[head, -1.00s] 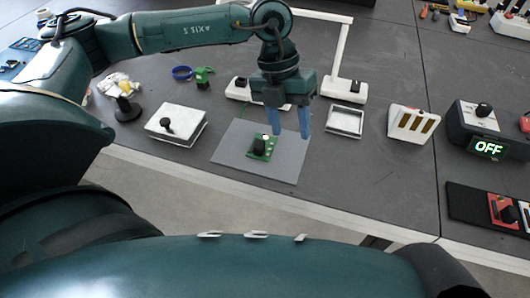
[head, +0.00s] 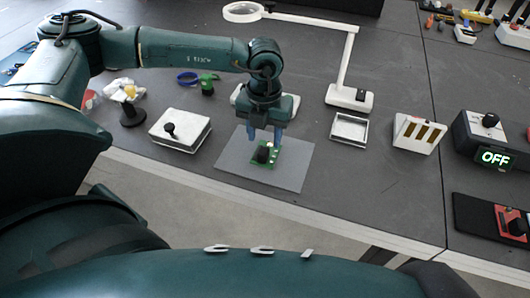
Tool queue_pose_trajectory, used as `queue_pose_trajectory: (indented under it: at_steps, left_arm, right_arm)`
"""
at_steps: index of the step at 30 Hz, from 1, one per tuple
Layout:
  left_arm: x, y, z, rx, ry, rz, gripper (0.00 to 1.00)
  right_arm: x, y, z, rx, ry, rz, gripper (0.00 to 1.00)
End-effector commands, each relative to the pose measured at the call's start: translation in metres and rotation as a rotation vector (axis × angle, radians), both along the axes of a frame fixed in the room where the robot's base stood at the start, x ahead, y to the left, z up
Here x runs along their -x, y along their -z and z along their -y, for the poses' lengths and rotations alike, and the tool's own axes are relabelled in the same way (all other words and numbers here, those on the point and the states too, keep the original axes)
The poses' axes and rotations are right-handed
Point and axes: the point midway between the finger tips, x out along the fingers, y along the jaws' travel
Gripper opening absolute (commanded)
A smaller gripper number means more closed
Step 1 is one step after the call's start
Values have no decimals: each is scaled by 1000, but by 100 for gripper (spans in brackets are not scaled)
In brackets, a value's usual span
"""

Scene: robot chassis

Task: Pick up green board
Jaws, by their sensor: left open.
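The green board (head: 265,162) lies on a grey mat (head: 291,178) near the front edge of the table. It carries a dark part and a small white part. My left gripper (head: 264,139) points down over the board with its two blue fingers apart. The fingertips are at the back side of the board, one to each side, and nothing is held. I cannot tell whether they touch the board. My right gripper does not show.
A white box with a black knob (head: 181,128) stands left of the mat. An empty white tray (head: 349,129) and a white slotted holder (head: 416,133) are to the right. A lamp (head: 349,60) stands behind. A box with an OFF display (head: 494,158) is at far right.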

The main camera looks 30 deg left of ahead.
Motion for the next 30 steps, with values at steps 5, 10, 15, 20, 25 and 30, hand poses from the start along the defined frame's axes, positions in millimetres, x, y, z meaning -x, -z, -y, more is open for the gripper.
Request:
queue_pose_trajectory:
  at_steps: [5,10,15,20,25,30]
  left_arm:
    - [0,27,1,-1,0,-3,45]
    - [-1,35,1,-1,-1,0,45]
    - [-1,35,1,0,-1,0,45]
    - [-1,35,1,0,0,-1,32]
    - [-1,35,1,0,-1,-1,18]
    - [-1,35,1,0,-1,-1,5]
  right_arm:
    - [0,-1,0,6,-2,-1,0]
    - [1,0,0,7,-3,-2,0]
    - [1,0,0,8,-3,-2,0]
    - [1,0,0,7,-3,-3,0]
    - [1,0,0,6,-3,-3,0]
    - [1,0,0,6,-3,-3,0]
